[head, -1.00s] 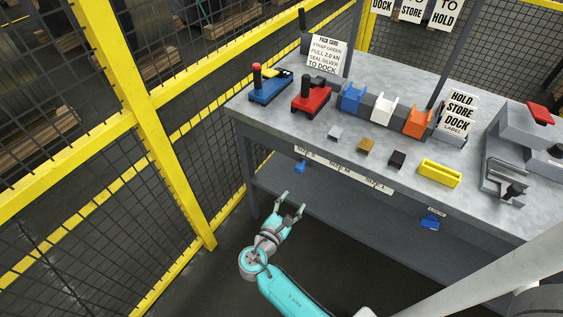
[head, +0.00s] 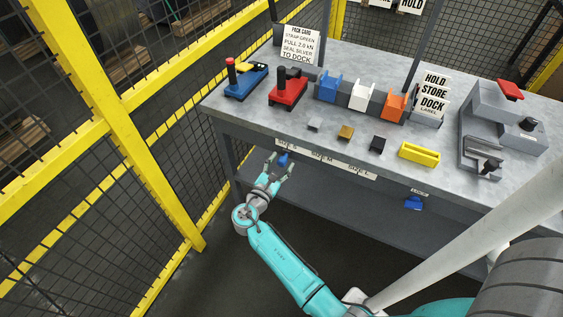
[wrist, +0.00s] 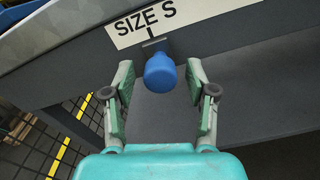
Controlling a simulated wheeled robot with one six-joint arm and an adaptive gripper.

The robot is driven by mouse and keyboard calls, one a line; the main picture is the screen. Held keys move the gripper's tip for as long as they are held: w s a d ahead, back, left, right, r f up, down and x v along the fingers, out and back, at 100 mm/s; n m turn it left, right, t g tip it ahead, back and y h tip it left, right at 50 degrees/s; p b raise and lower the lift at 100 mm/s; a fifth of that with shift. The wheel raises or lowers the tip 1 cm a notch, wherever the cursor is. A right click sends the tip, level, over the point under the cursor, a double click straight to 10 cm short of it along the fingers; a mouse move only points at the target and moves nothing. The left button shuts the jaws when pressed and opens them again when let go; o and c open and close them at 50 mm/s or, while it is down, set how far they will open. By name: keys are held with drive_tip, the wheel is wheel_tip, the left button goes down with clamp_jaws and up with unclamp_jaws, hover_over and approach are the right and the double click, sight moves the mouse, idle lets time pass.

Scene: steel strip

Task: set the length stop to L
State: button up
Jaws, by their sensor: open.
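The length stop is a blue knob (wrist: 160,72) on the front edge of the bench, right below the "SIZE S" label (wrist: 143,20). In the head view the knob (head: 283,159) shows at the left end of the label strip, with M in the middle and the "SIZE L" label (head: 356,171) to its right. My gripper (head: 280,173) is open and empty in front of the bench edge. In the wrist view its fingers (wrist: 161,98) stand left and right of the knob, with gaps on both sides. The knob's tip lies between the fingertips.
A second blue knob (head: 413,203) sits farther right on the bench front. The bench top (head: 260,124) holds blue and red tools, coloured holders, small blocks, a yellow tray (head: 419,152) and a grey machine (head: 487,130). A yellow mesh fence (head: 85,110) stands to the left.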

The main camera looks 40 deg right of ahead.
drive_tip(key=shift+w+d, duration=0.1)
drive_tip(key=shift+d, duration=0.3)
drive_tip(key=shift+c, duration=0.3)
clamp_jaws()
